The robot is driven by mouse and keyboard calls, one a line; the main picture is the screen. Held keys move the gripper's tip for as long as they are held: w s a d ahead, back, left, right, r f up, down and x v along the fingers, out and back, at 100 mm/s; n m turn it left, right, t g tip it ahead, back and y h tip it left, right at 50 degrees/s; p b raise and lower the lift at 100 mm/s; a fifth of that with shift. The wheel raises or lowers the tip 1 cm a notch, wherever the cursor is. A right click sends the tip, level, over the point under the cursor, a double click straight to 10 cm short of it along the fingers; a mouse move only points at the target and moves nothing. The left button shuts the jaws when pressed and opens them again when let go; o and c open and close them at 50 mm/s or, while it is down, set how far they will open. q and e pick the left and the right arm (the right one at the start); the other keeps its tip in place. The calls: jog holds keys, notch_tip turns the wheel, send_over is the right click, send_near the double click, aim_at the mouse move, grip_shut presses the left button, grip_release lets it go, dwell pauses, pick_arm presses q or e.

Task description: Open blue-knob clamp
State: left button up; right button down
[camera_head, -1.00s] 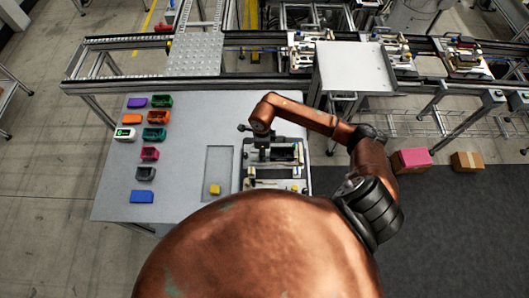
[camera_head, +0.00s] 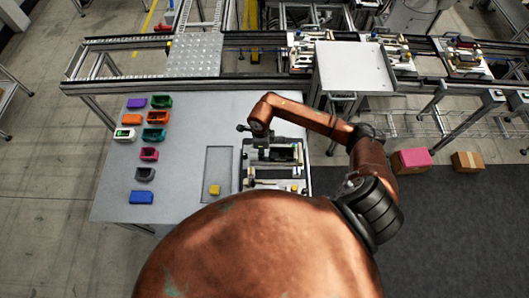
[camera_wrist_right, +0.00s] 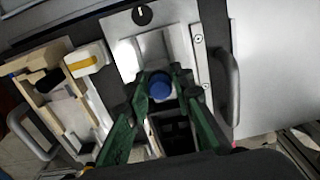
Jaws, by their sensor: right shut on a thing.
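The blue knob (camera_wrist_right: 160,87) of the clamp shows in the right wrist view, between the green fingers of my right gripper (camera_wrist_right: 161,80). The fingers are closed on the knob from both sides. In the head view my right gripper (camera_head: 262,143) points down over the far part of the pallet fixture (camera_head: 246,180) on the table, and the knob cannot be made out there. A metal plate (camera_wrist_right: 182,43) lies just beyond the knob in the wrist view. The fingers and wrist hide part of the clamp. My left gripper is not in view.
Several coloured trays, such as a green one (camera_head: 161,102) and a blue one (camera_head: 141,197), stand at the table's left. A handle (camera_wrist_right: 228,85) rises on the fixture's right in the wrist view.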

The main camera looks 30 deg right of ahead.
jog(key=shift+w+a+b, duration=0.25)
jog(key=shift+w+a, duration=0.1)
jog(key=shift+a, duration=0.2)
jog(key=shift+w+a+b, duration=0.2)
jog(key=shift+w+a, duration=0.1)
jog(key=shift+a, duration=0.2)
jog(key=c, duration=1.8)
grip_release()
jog(key=shift+c, duration=0.2)
notch_tip(320, 180, up, 8)
jog(key=p, duration=0.4)
